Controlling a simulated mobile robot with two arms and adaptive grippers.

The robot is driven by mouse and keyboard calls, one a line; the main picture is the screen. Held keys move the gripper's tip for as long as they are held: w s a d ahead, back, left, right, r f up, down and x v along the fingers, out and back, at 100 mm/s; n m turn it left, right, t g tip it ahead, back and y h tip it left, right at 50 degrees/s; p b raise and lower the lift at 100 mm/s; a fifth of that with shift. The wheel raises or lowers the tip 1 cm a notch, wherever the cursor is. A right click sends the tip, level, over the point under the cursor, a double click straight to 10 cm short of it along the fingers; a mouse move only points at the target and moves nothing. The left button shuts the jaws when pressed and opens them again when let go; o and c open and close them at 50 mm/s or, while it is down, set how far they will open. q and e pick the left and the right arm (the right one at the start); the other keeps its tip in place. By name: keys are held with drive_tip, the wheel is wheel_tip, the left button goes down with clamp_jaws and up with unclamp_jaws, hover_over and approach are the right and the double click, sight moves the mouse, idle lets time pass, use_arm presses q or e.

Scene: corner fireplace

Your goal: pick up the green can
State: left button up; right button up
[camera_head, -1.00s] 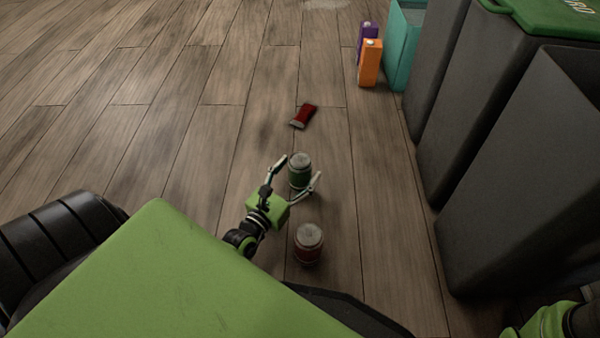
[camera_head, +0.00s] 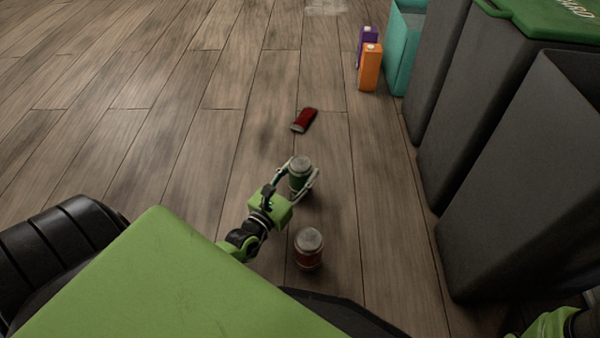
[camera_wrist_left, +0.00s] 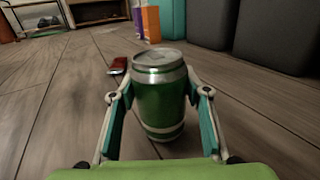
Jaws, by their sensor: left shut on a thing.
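The green can (camera_head: 299,176) stands upright on the wooden floor in the head view. My left gripper (camera_head: 298,180) has its fingers on both sides of the can and is shut on it. In the left wrist view the green can (camera_wrist_left: 160,97) fills the space between the fingers of my left gripper (camera_wrist_left: 162,115), with a silver top and white bands. My right gripper does not show; only a green and black part of my arm is at the bottom right of the head view.
A red can (camera_head: 308,250) stands close to my left gripper, nearer my body. Orange (camera_head: 370,68) and purple (camera_head: 366,40) cartons stand by a teal bin (camera_head: 403,48). Dark bins (camera_head: 520,170) line the right. The floor at left is clear.

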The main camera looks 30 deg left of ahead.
sight(294, 170)
use_arm(q)
drive_tip(key=shift+r+p, duration=0.3)
drive_tip(key=shift+r, duration=0.3)
wheel_tip(294, 170, up, 2)
drive_tip(key=shift+s+r+p, duration=0.15)
drive_tip(key=shift+r+p, duration=0.1)
drive_tip(key=shift+p, duration=0.75)
drive_tip(key=s+a+r+p, duration=0.6)
drive_tip(key=s+r+p, duration=0.3)
drive_tip(key=s, duration=0.3)
drive_tip(key=shift+a, duration=0.3)
